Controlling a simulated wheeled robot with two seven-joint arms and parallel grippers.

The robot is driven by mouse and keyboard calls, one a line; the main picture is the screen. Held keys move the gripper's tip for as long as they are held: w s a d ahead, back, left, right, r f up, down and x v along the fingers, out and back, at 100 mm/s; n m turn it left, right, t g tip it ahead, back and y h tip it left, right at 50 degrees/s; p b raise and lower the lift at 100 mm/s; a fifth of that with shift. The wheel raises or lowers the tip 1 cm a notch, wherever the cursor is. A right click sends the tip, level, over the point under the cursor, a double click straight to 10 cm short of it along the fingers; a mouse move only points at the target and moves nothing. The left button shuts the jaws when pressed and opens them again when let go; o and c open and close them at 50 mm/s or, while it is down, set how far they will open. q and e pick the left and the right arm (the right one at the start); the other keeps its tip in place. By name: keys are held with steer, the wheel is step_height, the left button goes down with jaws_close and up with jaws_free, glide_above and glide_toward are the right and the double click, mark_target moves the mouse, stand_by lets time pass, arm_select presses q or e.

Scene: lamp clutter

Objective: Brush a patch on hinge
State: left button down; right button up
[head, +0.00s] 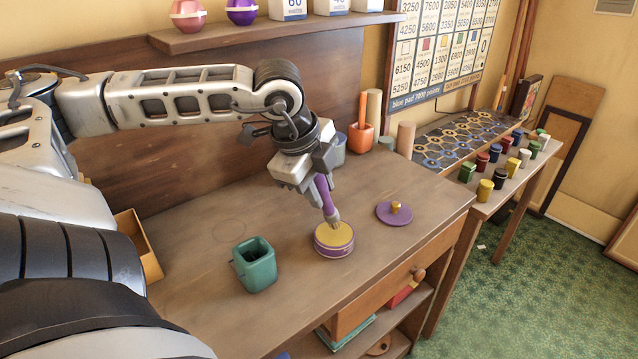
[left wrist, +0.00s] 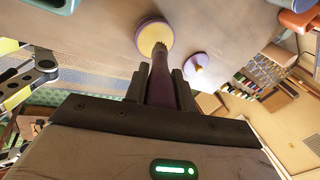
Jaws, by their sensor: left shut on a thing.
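My left gripper (head: 316,180) is shut on a purple-handled brush (head: 327,197) that points downward. The brush also shows between the fingers in the left wrist view (left wrist: 160,80). Its bristle tip is at the yellow contents of a round purple tin (head: 334,250), which stands open on the wooden bench; in the left wrist view the tip overlaps the tin's edge (left wrist: 151,36). I cannot tell whether the tip touches the contents. A purple lid with a yellow knob (head: 395,213) lies to the right of the tin. I cannot make out a hinge.
A green pot (head: 256,265) stands left of the tin. An orange cup (head: 361,137) and cylinders are at the back. The bench (head: 290,310) has free room in front. A side table (head: 530,165) holds several coloured jars. A drawer (head: 385,290) is below.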

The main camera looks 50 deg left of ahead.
stand_by(0.6)
arm_select(q)
steer(key=shift+f, duration=0.15)
steer(key=shift+f+b, duration=0.45)
steer(key=shift+b, duration=0.25)
stand_by(0.3)
stand_by(0.5)
steer(key=shift+r+p, duration=0.8)
steer(key=shift+r, duration=0.85)
steer(key=shift+r+p, duration=0.75)
steer(key=shift+r, duration=1.15)
